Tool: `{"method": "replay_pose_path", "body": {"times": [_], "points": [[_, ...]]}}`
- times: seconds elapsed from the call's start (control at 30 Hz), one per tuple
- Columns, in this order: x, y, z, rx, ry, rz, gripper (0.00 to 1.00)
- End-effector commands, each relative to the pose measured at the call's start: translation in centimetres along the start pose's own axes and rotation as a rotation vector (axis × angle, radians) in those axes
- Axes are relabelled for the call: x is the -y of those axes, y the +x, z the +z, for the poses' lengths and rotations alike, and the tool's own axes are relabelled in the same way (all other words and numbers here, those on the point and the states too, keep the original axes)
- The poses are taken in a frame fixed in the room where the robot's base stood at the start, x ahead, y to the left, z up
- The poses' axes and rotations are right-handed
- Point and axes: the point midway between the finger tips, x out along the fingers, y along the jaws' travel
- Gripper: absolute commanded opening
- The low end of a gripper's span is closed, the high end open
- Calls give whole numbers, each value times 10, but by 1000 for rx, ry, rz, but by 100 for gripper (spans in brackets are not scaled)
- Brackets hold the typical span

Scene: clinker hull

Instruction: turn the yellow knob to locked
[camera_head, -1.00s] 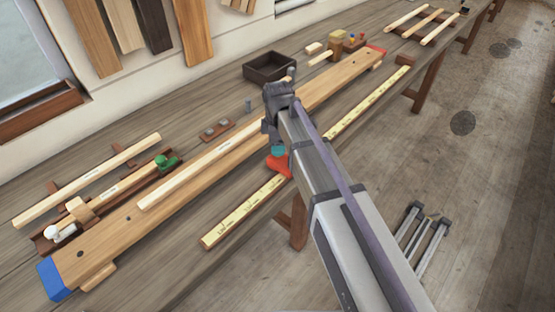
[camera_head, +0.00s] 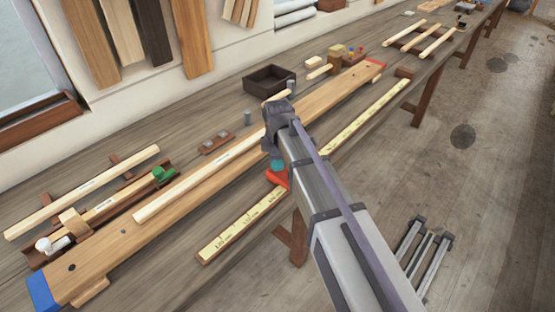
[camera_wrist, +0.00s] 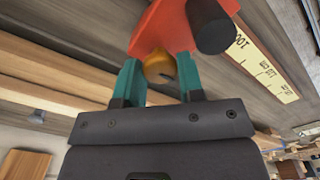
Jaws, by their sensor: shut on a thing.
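The yellow knob (camera_wrist: 158,68) is in the wrist view, between the two teal fingers of my gripper (camera_wrist: 160,78), which is shut on it. It sits against an orange-red plate (camera_wrist: 155,32) with a black cylinder (camera_wrist: 211,24) standing out of it at the right. Only part of the knob shows, and I cannot tell which setting it is at. In the head view my gripper (camera_head: 277,165) reaches down to the orange-red plate (camera_head: 278,179) by the front edge of the bench; the knob is hidden there.
A long plank (camera_head: 120,250) with a blue end lies along the bench behind my gripper. A yellow measuring strip (camera_head: 240,228) runs along the front edge. A dark open box (camera_head: 269,82) stands further back. The floor at the right is largely clear.

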Motion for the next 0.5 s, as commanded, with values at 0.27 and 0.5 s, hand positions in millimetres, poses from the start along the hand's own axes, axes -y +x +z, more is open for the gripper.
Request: {"method": "replay_pose_path", "body": {"times": [0.27,0.5], "points": [[0,0,0,0,44,0,12],[0,0,0,0,178,0,12]]}}
